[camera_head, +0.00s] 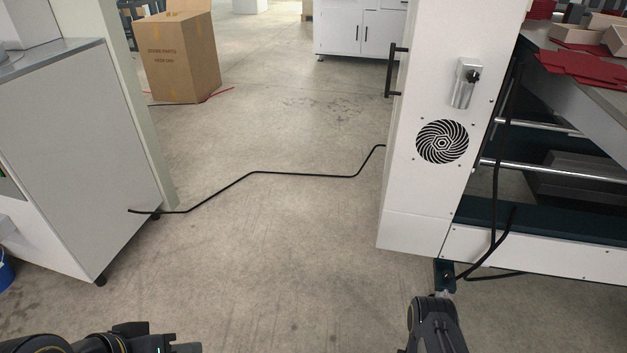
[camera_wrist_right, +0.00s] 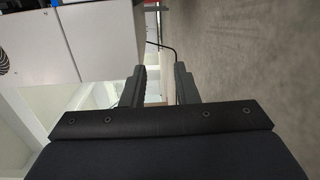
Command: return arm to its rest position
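My right gripper (camera_wrist_right: 160,84) shows in the right wrist view with its two dark fingers apart. Nothing is held between them; only the background shows through the gap. In the head view a dark part of my right arm (camera_head: 436,326) rises from the bottom edge, right of the middle, in front of the white machine. Dark parts of my left arm (camera_head: 110,342) show at the bottom left. The bottom edge cuts them off, and I cannot make out any left fingers.
A white machine (camera_head: 412,190) with a round vent stands at right, a grey cabinet (camera_head: 80,150) at left. A black cable (camera_head: 300,174) crosses the floor (camera_head: 275,255) between them. A cardboard box (camera_head: 177,55) stands behind. The floor between is otherwise clear.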

